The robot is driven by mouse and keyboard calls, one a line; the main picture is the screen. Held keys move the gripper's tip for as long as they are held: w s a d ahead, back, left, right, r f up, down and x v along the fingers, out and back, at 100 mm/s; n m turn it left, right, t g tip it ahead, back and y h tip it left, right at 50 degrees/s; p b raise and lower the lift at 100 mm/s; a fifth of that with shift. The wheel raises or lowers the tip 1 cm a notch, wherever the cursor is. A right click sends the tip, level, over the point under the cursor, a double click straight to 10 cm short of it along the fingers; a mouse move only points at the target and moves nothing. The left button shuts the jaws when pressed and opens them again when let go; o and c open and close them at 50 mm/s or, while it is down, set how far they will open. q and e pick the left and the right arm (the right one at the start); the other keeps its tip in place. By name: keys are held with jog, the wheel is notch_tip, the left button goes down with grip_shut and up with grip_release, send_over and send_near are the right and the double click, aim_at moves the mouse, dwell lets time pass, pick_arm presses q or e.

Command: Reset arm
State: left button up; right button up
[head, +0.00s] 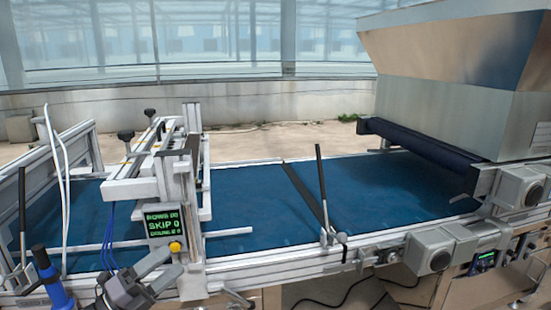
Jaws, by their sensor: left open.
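My left gripper (174,260) is at the bottom left of the head view, in front of the seeder's frame. Its two grey fingers are apart, with nothing seen between them. The fingertips point up and right, just below a yellow knob (175,247) under a green-lit display (163,222) that reads "SKIP 0". I cannot tell whether they touch the frame. My right gripper is not in view.
A blue conveyor belt (250,205) runs across the machine. A black-handled lever (320,185) stands at its front rail. A metal hopper (450,110) is at the right. A blue and black upright object (55,288) is left of my gripper.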

pick_arm(q)
jog(key=s+d+f+n+g+y+p, duration=0.1)
jog(key=s+f+n+g+y, duration=0.1)
jog(key=s+f+n+y, duration=0.5)
jog(key=s+d+f+n+g+y+p, duration=0.1)
jog(key=s+f+n+y, duration=0.6)
jog(key=s+f+n, duration=0.8)
jog(key=s+n+g, duration=0.1)
jog(key=s+n, duration=0.4)
jog(key=shift+s+d+n, duration=0.3)
jog(key=shift+d, duration=0.05)
